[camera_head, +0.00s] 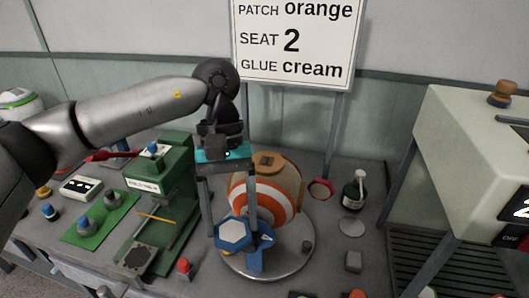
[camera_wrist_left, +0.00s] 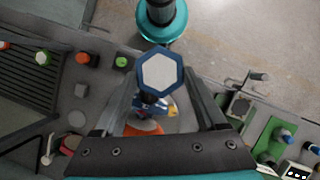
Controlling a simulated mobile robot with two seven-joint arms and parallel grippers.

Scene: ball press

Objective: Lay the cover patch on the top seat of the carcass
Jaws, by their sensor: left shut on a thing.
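The cover patch (camera_head: 233,233) is a hexagon with a blue rim and a pale face. My left gripper (camera_head: 232,232) is shut on it, with one finger at each side. The left wrist view also shows the patch (camera_wrist_left: 158,72) between the fingertips. The carcass (camera_head: 287,188) is an orange and white striped ball on a round grey plate. Its tan top seat (camera_head: 268,162) faces up, just right of and behind the gripper. The held patch is in front of the carcass, lower in the picture than the seat, and partly hides it. My right gripper is not in view.
Blue parts (camera_head: 258,253) show at the carcass's front. A green press (camera_head: 178,195) stands close on the left. A dark bottle (camera_head: 353,190) and a small red-rimmed dish (camera_head: 320,188) stand right. The sign (camera_head: 296,40) reads patch orange, seat 2, glue cream.

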